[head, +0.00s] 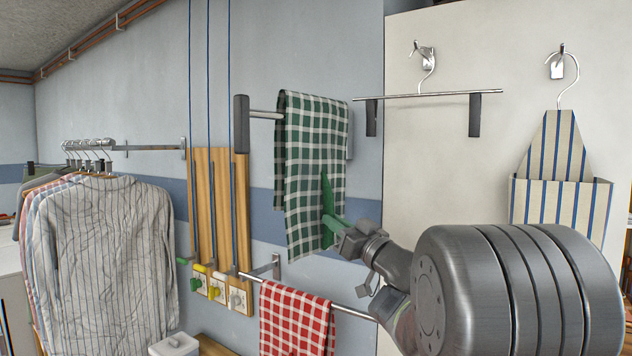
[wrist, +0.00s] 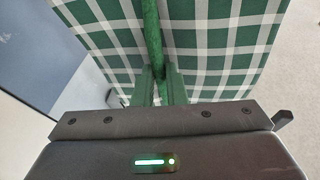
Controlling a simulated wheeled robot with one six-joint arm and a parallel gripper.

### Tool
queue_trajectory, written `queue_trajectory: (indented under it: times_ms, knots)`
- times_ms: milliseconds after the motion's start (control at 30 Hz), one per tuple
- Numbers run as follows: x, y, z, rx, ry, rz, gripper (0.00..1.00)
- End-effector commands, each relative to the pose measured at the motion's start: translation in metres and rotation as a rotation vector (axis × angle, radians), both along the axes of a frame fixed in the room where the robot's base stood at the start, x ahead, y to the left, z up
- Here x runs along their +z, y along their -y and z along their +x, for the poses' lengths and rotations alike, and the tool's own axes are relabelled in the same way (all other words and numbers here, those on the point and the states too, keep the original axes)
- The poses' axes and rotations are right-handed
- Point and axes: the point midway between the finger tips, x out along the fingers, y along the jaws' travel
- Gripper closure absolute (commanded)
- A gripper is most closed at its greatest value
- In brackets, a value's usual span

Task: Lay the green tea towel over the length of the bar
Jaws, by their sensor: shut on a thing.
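The green and white checked tea towel (head: 305,150) hangs over a metal bar (head: 265,115) with dark end pieces on the wall. It covers the middle and right of the bar; a short stretch at the left is bare. My gripper (head: 335,218) is at the towel's lower right part, with its fingers shut on a narrow green strip that looks like a gathered fold of the towel. In the wrist view, the towel (wrist: 215,45) spreads behind my gripper (wrist: 158,85), and the strip runs up from between the fingers. The towel hides most of the bar.
A red checked towel (head: 297,320) hangs on a lower rail (head: 345,312), just below my gripper. A clip hanger (head: 430,95) and a striped apron (head: 560,165) hang at right. Wooden boards with cords (head: 212,200) stand left of the towel. Shirts (head: 105,235) hang further left.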

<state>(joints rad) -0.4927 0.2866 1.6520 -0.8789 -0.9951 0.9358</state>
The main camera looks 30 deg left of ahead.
Motion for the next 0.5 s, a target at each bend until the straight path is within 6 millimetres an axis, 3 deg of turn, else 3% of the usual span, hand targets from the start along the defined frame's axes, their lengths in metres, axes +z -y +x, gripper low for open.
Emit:
queue_trajectory:
  times_ms: [33,500]
  knots:
    - [0.011,0.001,0.001,-0.002,-0.001,0.002,1.0]
    - [0.057,0.001,0.001,-0.002,-0.001,0.003,1.0]
